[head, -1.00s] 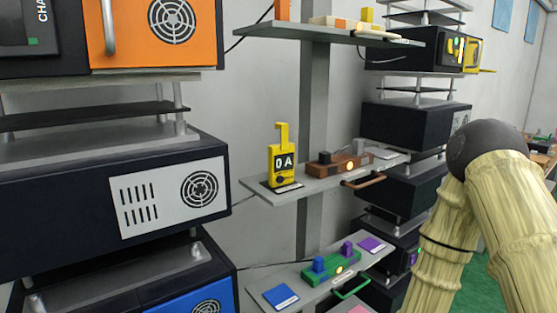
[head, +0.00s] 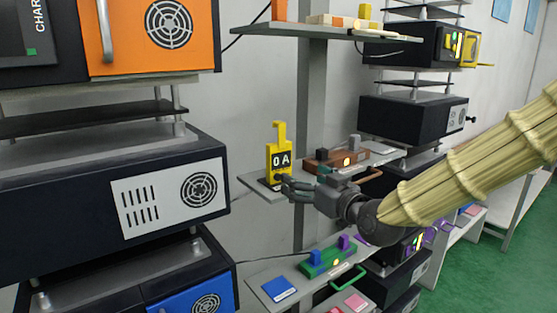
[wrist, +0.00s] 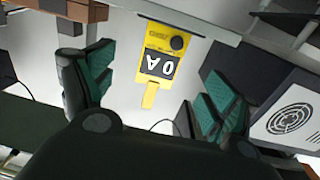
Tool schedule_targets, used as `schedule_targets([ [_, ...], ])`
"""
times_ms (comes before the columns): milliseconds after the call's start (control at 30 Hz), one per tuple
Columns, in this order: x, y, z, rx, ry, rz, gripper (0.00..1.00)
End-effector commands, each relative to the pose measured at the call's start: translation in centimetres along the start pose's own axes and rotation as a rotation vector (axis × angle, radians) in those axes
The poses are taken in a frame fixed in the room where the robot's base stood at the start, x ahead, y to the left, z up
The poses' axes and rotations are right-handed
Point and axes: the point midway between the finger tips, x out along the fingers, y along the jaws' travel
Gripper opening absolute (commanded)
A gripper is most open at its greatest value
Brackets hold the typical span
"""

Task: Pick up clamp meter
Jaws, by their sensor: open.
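The yellow clamp meter (head: 279,152) stands upright on the left end of the middle shelf (head: 250,183), its display reading "0 A". In the wrist view the clamp meter (wrist: 158,62) appears upside down, between the two fingers and beyond them. My gripper (head: 287,187) is at the shelf's front edge, just in front of the meter's lower part. It also shows in the wrist view (wrist: 152,90), with green-padded fingers spread wide and nothing between the pads. Whether a fingertip touches the meter cannot be told from the head view.
A brown block fixture with a lit button (head: 340,161) sits right of the meter on the same shelf. A lower shelf holds a green fixture (head: 328,258) and a blue plate (head: 278,289). Dark equipment racks stand left (head: 110,200) and right.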

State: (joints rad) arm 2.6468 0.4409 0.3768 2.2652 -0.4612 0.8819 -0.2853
Motion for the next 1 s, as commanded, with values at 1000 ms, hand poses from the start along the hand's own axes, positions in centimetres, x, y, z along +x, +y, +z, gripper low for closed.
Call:
schedule_targets([
  [1000, 8.8, -0.5, 0.1, -0.002, 0.002, -0.001, 0.88],
])
